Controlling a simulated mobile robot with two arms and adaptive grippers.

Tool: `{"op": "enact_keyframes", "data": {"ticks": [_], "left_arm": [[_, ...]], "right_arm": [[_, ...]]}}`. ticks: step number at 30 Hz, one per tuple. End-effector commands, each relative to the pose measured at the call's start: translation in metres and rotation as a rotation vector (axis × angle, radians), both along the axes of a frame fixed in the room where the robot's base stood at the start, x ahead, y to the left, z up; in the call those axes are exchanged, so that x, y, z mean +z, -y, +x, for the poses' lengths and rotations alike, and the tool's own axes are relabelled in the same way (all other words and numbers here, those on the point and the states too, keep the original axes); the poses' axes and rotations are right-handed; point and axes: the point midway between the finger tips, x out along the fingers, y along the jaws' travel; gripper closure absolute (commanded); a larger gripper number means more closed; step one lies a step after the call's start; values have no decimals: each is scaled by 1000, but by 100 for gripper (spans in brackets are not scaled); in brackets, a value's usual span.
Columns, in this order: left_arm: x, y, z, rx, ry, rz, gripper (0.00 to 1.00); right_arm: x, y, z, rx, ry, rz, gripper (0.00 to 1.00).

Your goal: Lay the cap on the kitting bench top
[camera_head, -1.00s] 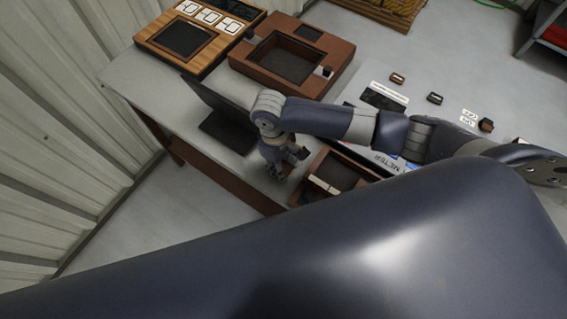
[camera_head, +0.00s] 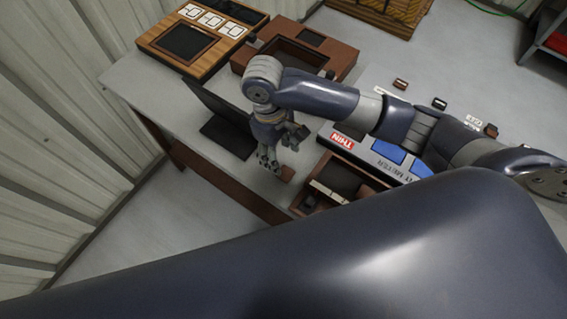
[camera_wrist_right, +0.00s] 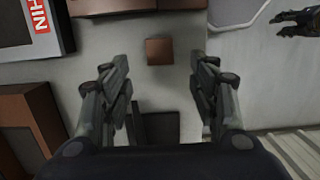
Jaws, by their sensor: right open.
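A small flat brown square (camera_head: 287,173), which I take to be the cap, lies on the pale kitting bench top (camera_head: 160,92) near its front edge. In the right wrist view the cap (camera_wrist_right: 159,51) shows ahead of my fingertips, in line with the gap between them. My right gripper (camera_head: 283,153) is open, just above and behind the cap in the head view. In the wrist view the right gripper (camera_wrist_right: 158,64) has its fingers wide apart with nothing between them. Dark fingers, seemingly my left gripper (camera_wrist_right: 297,22), show at the upper right; their opening is unclear.
A brown tray (camera_head: 312,199) with a pale strip stands right of the cap, beside a meter panel (camera_head: 388,151) with a red label. A dark stand (camera_head: 228,137) is to the left. A brown box (camera_head: 343,61) and a wooden-framed unit (camera_head: 205,62) stand farther back.

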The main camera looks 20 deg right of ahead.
Motion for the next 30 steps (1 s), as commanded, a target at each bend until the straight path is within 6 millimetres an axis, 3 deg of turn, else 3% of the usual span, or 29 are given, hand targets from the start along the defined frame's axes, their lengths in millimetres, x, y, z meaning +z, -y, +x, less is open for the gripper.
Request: {"op": "enact_keyframes", "data": {"ticks": [3,9,30], "left_arm": [[-4,0,0,0,1,0,60],[-5,0,0,0,1,1,60],[-5,0,5,-1,6,0,60]], "right_arm": [[18,-2,3,1,2,2,45],[32,-3,4,0,0,0,45],[32,-3,4,1,-1,0,45]]}}
